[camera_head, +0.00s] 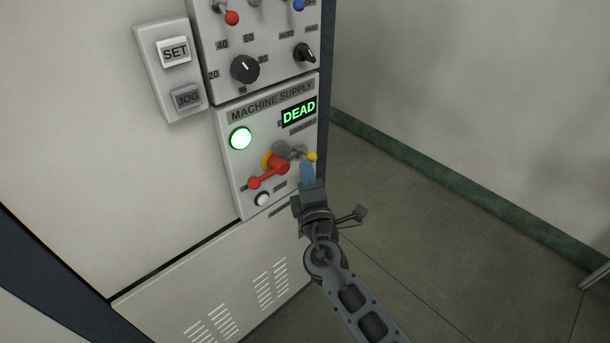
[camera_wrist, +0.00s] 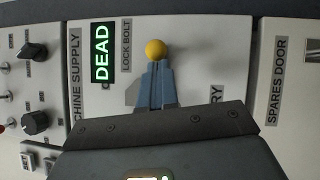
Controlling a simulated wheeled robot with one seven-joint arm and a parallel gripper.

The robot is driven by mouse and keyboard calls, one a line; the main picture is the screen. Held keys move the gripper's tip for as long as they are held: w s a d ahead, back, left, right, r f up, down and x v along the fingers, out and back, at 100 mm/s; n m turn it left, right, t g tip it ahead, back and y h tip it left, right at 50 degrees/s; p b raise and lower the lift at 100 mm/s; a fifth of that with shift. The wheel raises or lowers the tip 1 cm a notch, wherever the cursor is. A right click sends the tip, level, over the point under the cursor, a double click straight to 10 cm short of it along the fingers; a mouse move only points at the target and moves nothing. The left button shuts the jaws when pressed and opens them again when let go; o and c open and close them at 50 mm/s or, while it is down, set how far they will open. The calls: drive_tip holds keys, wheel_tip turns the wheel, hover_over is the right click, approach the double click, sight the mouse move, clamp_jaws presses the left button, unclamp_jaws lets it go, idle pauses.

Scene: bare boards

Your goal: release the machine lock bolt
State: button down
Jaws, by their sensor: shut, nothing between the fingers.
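The lock bolt is a small grey bolt with a yellow ball knob (camera_head: 312,156) at the right edge of the machine supply panel (camera_head: 234,182). In the wrist view the yellow knob (camera_wrist: 156,49) sits just beyond my fingertips, below the word LOCK BOLT (camera_wrist: 126,45) as the picture is turned. My gripper (camera_head: 307,166) is shut and empty, with its blue fingers close to the knob; it also shows in the wrist view (camera_wrist: 157,66). I cannot tell whether the fingertips touch the knob. The bolt's rod is mostly hidden in the wrist view.
A red rotary handle (camera_head: 278,164) on a yellow plate is left of the bolt. The display (camera_head: 299,111) reads DEAD and a green lamp (camera_head: 240,138) is lit. A white button (camera_head: 262,199) is below. Open floor (camera_head: 430,235) lies right of the cabinet.

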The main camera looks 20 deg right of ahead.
drive_tip(key=d+b, duration=0.1)
drive_tip(key=d, duration=0.1)
drive_tip(key=w+d+b, duration=0.1)
drive_tip(key=d, duration=0.1)
drive_tip(key=shift+w+d, duration=0.2)
drive_tip(key=shift+r, duration=0.1)
